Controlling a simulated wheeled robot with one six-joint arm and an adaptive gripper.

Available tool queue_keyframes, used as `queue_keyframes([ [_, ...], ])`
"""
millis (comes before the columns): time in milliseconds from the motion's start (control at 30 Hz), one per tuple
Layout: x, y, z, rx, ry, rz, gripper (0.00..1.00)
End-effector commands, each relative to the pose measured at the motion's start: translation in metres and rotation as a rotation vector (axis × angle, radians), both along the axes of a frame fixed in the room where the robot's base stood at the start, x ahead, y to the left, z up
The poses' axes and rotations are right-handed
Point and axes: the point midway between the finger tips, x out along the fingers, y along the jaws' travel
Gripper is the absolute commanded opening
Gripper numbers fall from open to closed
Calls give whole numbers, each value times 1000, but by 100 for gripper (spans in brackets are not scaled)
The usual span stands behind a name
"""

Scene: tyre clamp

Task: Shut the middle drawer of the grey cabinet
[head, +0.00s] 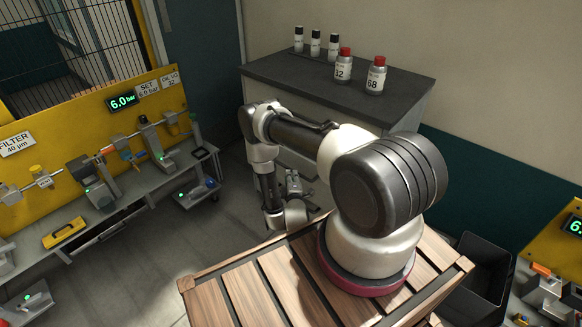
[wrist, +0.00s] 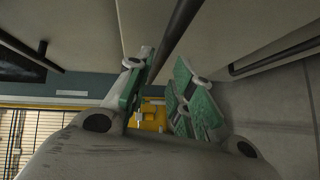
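The grey cabinet (head: 345,122) stands against the back wall under a dark top; my arm covers much of its front, so I cannot tell from the head view how far its middle drawer is out. In the wrist view the cabinet front is close and turned sideways, with a dark bar handle (wrist: 182,30) running down towards my fingers. My gripper (wrist: 162,62) has its green-padded fingers apart, with nothing held. The bar's near end lies by the left finger; I cannot tell whether they touch. In the head view my gripper (head: 293,184) is low before the cabinet, partly hidden.
Two red-capped bottles (head: 344,65) and several dark-capped ones stand on the cabinet top. Other bar handles (wrist: 270,60) show in the wrist view. A yellow-backed workbench (head: 95,165) stands left, a dark bin (head: 485,272) right. Floor is clear between bench and cabinet.

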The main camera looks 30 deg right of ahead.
Motion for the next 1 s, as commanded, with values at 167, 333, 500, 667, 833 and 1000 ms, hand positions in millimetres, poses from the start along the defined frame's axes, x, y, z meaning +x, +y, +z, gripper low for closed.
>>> queue_keyframes([
  [167,29,-14,-4,3,-3,-3,23],
  [333,50,-23,-7,3,0,0,23],
  [500,59,-28,-9,3,1,0,23],
  [667,60,-28,-9,3,2,0,23],
  [833,60,-28,-9,3,2,1,5],
  [1000,60,-27,-9,3,2,1,0],
])
